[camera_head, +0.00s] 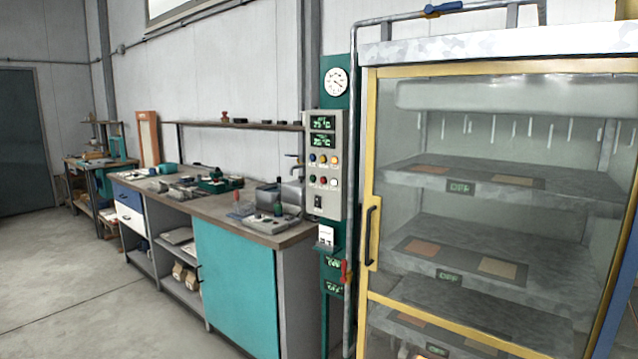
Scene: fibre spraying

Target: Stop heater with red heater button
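A grey control panel (339,150) is mounted on a green post beside the glass cabinet. Two green digital displays (322,122) at its top show temperature readings in °C. Below them are two rows of small coloured buttons. A dark switch (318,202) sits under the buttons. Neither of my grippers is in view, and nothing covers the panel.
A glass-fronted cabinet (372,105) with a yellow door frame stands closed at right, with shelves and OFF displays inside. A workbench (236,280) with tools runs along the wall left of the panel. A red-handled valve (345,272) is below the panel. The floor (60,280) at left is clear.

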